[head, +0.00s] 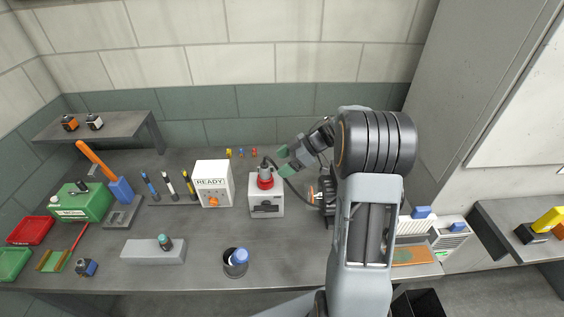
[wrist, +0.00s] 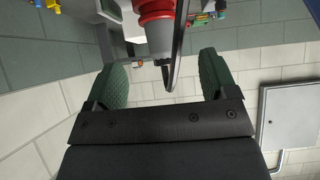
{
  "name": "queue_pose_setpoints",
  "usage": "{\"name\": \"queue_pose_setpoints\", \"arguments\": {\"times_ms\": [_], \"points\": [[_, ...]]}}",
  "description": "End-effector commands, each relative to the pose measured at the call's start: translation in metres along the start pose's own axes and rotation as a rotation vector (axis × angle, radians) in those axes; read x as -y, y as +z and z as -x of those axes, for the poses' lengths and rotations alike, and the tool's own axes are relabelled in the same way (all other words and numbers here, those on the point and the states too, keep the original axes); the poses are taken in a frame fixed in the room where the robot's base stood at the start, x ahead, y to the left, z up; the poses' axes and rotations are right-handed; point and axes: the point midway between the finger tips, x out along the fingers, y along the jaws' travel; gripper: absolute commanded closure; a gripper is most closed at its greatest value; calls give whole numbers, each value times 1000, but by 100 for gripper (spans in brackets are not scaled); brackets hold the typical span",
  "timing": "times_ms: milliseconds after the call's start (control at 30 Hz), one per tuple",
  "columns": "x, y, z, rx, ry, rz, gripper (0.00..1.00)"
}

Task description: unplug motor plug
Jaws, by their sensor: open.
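The motor plug (head: 265,172), a grey body above a red collar, stands upright on the front grey-white socket box (head: 266,204). A black cable leaves its top and loops right toward a dark machine partly hidden by my arm. My gripper (head: 283,161) is open and empty just right of the plug, its green pads facing it. In the wrist view the grey plug body (wrist: 160,42) and red collar (wrist: 153,10) show beyond the open fingers (wrist: 163,76), roughly between them in the picture. I see no contact.
A white READY box (head: 212,182) with an orange knob stands left of the socket box. A dark cup with a blue-topped item (head: 237,262) is in front. Small coloured pieces (head: 241,153) lie behind. The bench between box and cup is clear.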

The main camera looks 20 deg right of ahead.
Motion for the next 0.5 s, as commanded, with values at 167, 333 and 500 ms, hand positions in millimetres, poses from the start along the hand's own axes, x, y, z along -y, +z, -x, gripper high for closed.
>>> {"name": "queue_pose_setpoints", "arguments": {"times_ms": [167, 333, 500], "points": [[0, 0, 0, 0, 1, 1, 21], [-11, -17, 0, -14, 108, 33, 21], [-39, -66, 15, -43, 468, 89, 21]]}}
